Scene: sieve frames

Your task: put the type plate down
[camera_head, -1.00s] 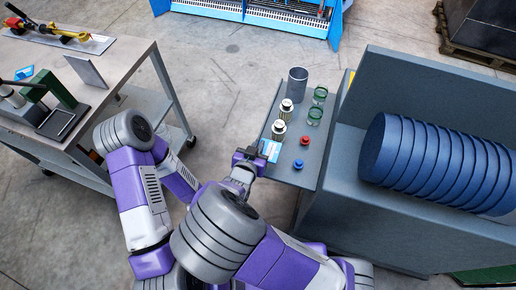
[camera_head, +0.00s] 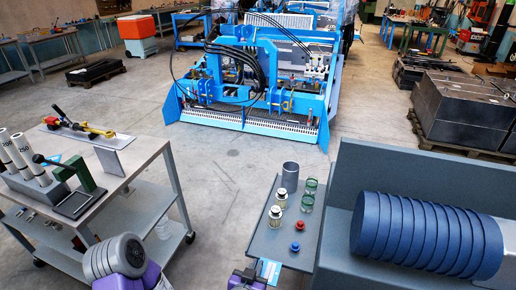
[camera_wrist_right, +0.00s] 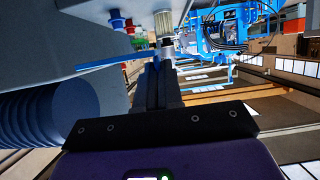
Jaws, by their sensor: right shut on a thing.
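The type plate, a small light blue and white card (camera_head: 268,269), shows at the near left edge of the grey shelf (camera_head: 259,243) in the head view. My right gripper (camera_head: 247,278) is shut on it at the bottom of that view. In the right wrist view the gripper's dark fingers (camera_wrist_right: 157,84) are close together, with a thin blue edge of the plate (camera_wrist_right: 98,64) beside them. I cannot tell whether the plate touches the shelf. My left gripper is out of view; only part of my left arm shows.
The shelf holds a grey cylinder (camera_head: 290,175), two white-capped filters (camera_head: 280,198), two green rings (camera_head: 307,202), a red knob (camera_head: 299,226) and a blue knob (camera_head: 295,247). A blue ribbed roll (camera_head: 420,235) lies right. A trolley table (camera_head: 140,160) stands left, with bare floor between.

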